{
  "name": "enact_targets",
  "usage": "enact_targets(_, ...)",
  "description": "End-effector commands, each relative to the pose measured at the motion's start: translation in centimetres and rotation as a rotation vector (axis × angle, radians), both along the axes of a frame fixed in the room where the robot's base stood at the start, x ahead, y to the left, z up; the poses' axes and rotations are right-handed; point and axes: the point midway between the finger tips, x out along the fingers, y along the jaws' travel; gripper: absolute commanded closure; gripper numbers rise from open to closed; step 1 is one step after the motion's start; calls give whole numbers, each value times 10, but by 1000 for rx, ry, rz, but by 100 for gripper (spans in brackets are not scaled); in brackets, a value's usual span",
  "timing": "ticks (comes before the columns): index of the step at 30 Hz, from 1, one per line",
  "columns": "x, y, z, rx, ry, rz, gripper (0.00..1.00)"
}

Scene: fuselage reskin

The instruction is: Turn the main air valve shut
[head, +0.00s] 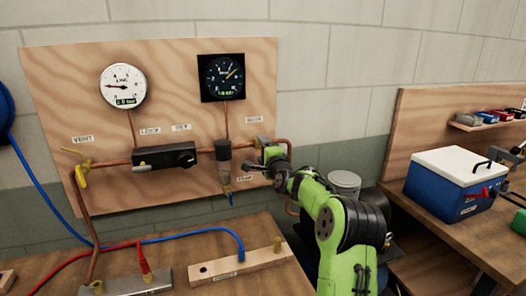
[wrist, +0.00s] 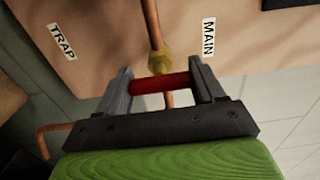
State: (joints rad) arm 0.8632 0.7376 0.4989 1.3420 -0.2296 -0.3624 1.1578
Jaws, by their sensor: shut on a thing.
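The main air valve sits on the copper pipe at the right of the plywood panel; in the wrist view its brass body (wrist: 159,62) shows beside the "MAIN" label (wrist: 209,37). Its red handle (wrist: 160,84) lies across between the fingers. My gripper (wrist: 163,85) is shut on this red handle, one finger at each end. In the head view my gripper (head: 270,152) is at the valve, and it hides most of the valve and its handle.
The panel (head: 60,120) carries a white line gauge (head: 122,86), a dark gauge (head: 222,77), a black lock-and-set unit (head: 165,157) and a yellow vent valve (head: 80,175). Hoses cross the bench (head: 190,265) below. A blue cooler (head: 450,185) stands at right.

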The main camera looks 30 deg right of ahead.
Motion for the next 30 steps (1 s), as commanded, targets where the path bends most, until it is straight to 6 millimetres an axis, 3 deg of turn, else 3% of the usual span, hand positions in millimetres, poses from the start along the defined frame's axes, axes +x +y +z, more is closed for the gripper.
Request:
enact_targets(13, 0, -1, -1, 13, -2, -2, 62)
enact_targets(14, 0, -1, -1, 13, -2, -2, 30)
enact_targets(18, 0, -1, -1, 12, -2, -1, 9)
enact_targets(26, 0, 0, -1, 10, -2, -1, 6)
enact_targets(30, -10, 1, 0, 9, -2, -2, 6)
